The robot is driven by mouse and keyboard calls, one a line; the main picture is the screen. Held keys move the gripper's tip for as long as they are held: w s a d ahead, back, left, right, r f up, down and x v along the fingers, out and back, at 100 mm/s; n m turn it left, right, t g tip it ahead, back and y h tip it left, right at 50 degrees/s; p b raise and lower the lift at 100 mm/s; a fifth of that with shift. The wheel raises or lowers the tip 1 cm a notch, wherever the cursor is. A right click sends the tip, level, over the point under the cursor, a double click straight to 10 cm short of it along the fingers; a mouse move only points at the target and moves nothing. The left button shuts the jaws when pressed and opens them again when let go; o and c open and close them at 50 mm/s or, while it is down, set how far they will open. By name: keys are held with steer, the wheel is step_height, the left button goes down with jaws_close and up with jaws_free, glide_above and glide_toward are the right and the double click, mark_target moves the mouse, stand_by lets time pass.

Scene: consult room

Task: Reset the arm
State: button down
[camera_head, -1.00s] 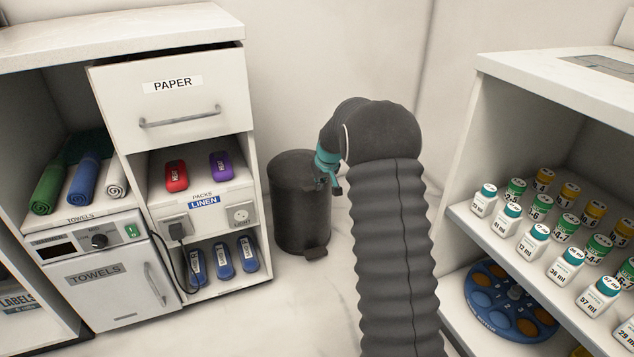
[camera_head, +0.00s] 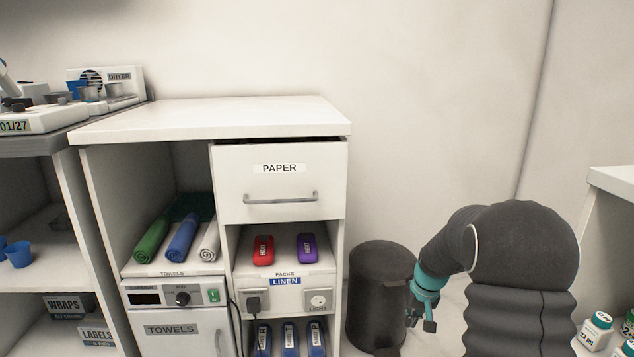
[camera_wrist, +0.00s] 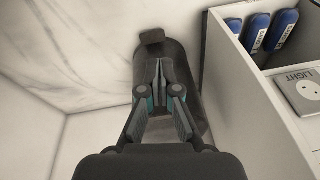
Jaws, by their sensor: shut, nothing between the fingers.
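My arm rises at the right of the head view and bends over to the left. My gripper (camera_head: 422,318) hangs from its teal wrist and points down, beside the dark bin. In the wrist view my gripper (camera_wrist: 160,75) has its fingertips together, with nothing between them. The bin (camera_head: 378,285) stands on the floor right of the white cabinet. In the wrist view the bin (camera_wrist: 183,75) lies behind the fingers; I cannot tell whether they touch it.
The white cabinet (camera_head: 215,112) holds a PAPER drawer (camera_head: 280,180) that stands slightly out, rolled towels (camera_head: 181,240) and heat packs (camera_head: 263,250). A shelf with bottles (camera_head: 597,330) stands at the right edge. The wall above my arm is clear.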

steer(key=s+a+r+t+p, duration=0.1)
steer(key=s+a+r+p, duration=0.2)
steer(key=s+r, duration=1)
steer(key=s+a+r+t+p, duration=0.2)
steer(key=s+a+r+p, duration=0.2)
steer(key=s+r, duration=0.9)
steer(key=shift+s+a+r+n+h, duration=0.4)
steer(key=shift+s+a, duration=1)
steer(key=shift+s, duration=2.35)
